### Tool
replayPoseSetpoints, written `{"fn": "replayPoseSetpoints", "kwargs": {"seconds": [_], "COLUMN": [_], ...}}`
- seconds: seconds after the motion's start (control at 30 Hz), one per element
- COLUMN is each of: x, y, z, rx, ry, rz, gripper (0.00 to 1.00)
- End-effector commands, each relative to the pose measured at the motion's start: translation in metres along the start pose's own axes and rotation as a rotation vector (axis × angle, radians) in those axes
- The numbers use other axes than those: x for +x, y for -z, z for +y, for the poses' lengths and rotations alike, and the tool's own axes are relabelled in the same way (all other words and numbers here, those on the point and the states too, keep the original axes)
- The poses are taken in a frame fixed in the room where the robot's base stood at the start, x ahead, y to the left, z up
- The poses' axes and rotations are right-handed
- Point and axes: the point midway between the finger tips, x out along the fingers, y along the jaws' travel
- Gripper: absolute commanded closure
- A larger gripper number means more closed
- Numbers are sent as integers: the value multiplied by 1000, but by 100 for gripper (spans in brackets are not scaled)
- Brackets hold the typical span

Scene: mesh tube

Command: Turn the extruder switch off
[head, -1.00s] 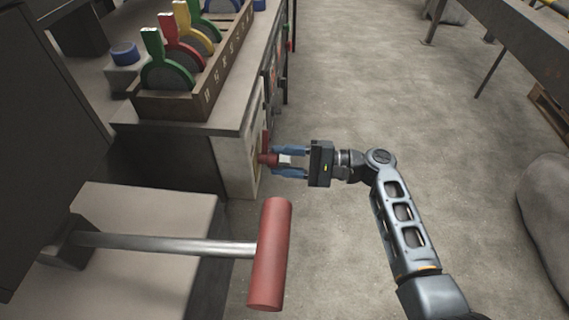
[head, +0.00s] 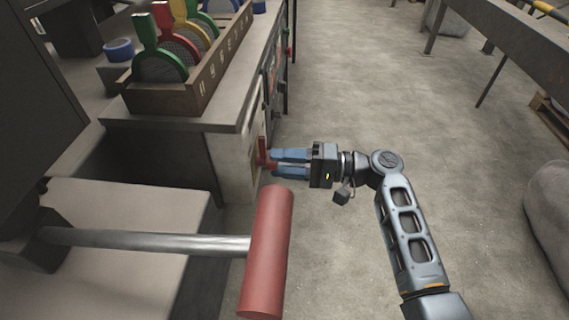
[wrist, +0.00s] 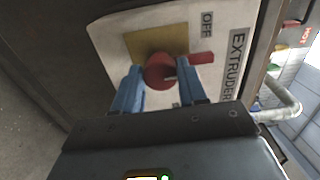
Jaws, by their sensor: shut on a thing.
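The extruder switch (wrist: 160,72) is a red round knob with a short red lever, on a yellow plate on a pale panel. In the wrist view the lever points right, with the OFF label (wrist: 207,24) above it and the EXTRUDER label (wrist: 234,62) further right. In the head view the switch (head: 263,152) sits on the side of the cabinet. My gripper (head: 276,163) reaches it from the right. Its blue fingers (wrist: 160,88) are shut on the knob, one on each side. A marking below the knob is mostly hidden by a finger.
A red cylindrical handle (head: 267,250) on a metal rod juts out in front, close below my gripper. A wooden rack (head: 190,95) with coloured discs stands on the cabinet (head: 140,128). Open concrete floor (head: 370,90) lies to the right.

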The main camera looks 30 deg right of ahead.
Motion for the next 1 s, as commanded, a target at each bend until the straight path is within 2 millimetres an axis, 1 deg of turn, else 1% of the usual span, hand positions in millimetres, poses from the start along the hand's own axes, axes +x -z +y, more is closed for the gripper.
{"fn": "replayPoseSetpoints", "kwargs": {"seconds": [0.33, 0.37, 0.6, 0.87, 1.0], "x": [0, 0, 0, -1, -14], "y": [-1, -1, 0, 0, 1], "z": [1, 1, 1, 0, 0], "rx": [-2, -2, -2, -2, -2], "ry": [-3, -3, -1, -1, -1], "rz": [-2, -2, -1, 0, 2], "gripper": [89, 57, 34, 33, 33]}}
